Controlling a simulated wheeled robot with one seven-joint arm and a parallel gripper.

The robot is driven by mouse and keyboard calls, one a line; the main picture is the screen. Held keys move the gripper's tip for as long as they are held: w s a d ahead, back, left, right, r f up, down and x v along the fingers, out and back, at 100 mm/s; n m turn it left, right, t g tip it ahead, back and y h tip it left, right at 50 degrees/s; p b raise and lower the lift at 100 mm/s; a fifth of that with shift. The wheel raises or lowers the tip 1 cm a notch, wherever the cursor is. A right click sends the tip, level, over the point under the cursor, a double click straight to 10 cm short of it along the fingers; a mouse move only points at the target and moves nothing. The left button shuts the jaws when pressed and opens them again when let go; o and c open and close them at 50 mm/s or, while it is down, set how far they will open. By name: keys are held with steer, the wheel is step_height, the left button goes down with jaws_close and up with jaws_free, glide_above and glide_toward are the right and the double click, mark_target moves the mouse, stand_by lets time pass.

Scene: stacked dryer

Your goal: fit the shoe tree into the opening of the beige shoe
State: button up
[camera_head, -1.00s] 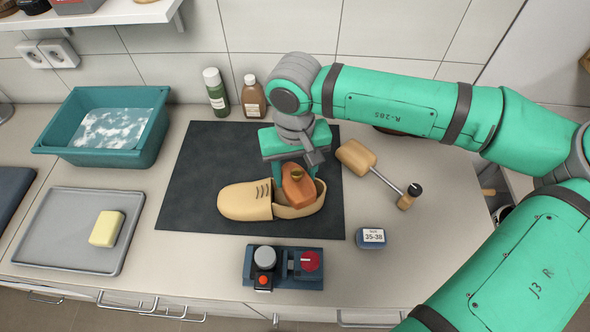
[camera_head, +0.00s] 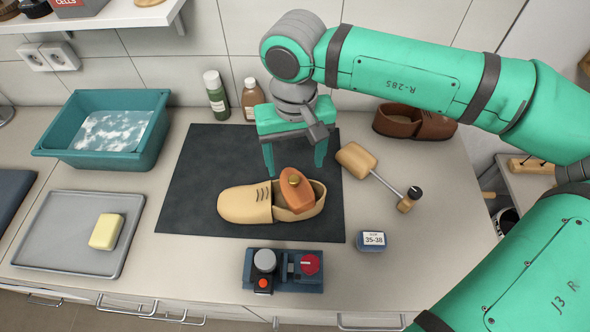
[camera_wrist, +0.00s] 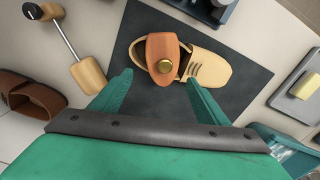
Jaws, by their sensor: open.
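The beige shoe (camera_head: 246,203) lies on the dark mat (camera_head: 195,175), toe to the left. The orange-brown shoe tree (camera_head: 297,193) with a brass knob sits in the shoe's opening, its upper part standing above the rim. The wrist view also shows the shoe tree (camera_wrist: 162,52) in the opening of the beige shoe (camera_wrist: 208,66). I cannot tell how deep it sits. My gripper (camera_head: 294,172) is open and empty, above and behind the shoe. Both fingers are apart from the shoe tree.
Another shoe tree with a wooden block (camera_head: 356,157) and rod lies at the mat's right edge. A blue device with knobs (camera_head: 284,270) and a size box (camera_head: 371,240) stand in front. A teal basin (camera_head: 105,130) and a grey tray (camera_head: 70,235) are left.

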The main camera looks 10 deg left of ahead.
step_height(320, 180, up, 6)
steer(key=shift+r, duration=0.2)
stand_by(0.6)
